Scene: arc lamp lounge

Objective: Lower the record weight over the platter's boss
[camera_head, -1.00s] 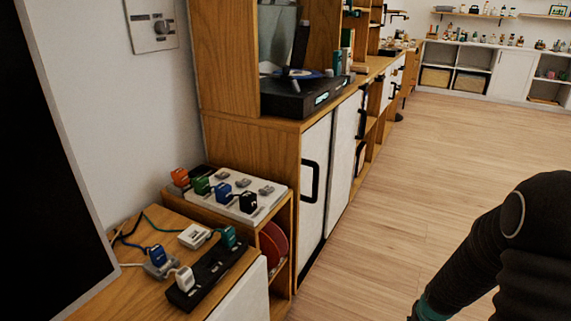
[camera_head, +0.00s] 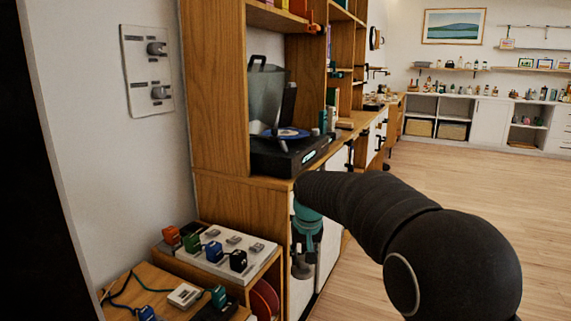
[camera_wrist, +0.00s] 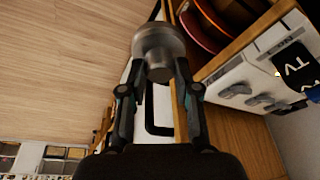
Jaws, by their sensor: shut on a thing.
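A grey metal record weight (camera_wrist: 158,45) is held between the fingertips of my gripper (camera_wrist: 160,75) in the wrist view. In the head view my gripper (camera_head: 303,262) hangs low in front of the white cabinet doors, pointing down, and the weight is hard to make out there. The black turntable (camera_head: 290,154) stands on the wooden cabinet, up and left of my gripper, with its clear lid raised. Its platter (camera_head: 286,134) carries a disc with a blue label. The boss is too small to make out.
A white panel with several coloured plugs (camera_head: 213,247) sits on the low shelf at the left. Bottles (camera_head: 327,119) stand right of the turntable. A black door handle (camera_wrist: 158,112) is close behind my gripper. The floor (camera_head: 460,180) at right is clear.

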